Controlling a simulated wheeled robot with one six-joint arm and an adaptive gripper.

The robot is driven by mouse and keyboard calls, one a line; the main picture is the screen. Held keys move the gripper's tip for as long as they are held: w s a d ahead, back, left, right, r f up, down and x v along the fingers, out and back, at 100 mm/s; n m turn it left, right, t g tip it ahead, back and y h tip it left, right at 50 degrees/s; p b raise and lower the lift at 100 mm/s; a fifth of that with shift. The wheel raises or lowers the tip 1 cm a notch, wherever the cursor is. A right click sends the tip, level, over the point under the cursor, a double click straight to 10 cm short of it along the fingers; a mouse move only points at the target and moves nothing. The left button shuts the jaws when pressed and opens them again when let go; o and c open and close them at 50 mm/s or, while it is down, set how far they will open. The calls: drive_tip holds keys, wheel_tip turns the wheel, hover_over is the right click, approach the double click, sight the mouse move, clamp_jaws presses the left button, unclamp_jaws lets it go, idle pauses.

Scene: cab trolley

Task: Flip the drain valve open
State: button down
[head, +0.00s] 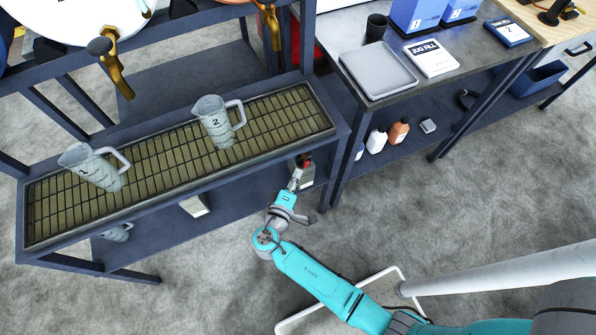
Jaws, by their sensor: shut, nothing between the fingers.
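A small red part (304,160) shows just below the front right corner of the grated drip tray (327,128). It may be the drain valve's handle, but it is too small and partly covered to tell its position. My gripper (298,171) is at the end of the teal arm, pointing up and away at the red part. Its fingers are shut with nothing visible between them. The tips are right beside the red part; I cannot tell if they touch it. A dark grey body (308,178) shows behind the gripper, below the red part.
Jug 1 (88,168) and jug 2 (213,124) stand on the grate. Brass taps (113,72) hang above. The right bench holds a grey tray (378,70) and a jug-fill sign (432,57); bottles (398,132) stand below.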

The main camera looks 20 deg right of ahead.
drive_tip(key=v, duration=1)
drive_tip(key=shift+s, duration=0.15)
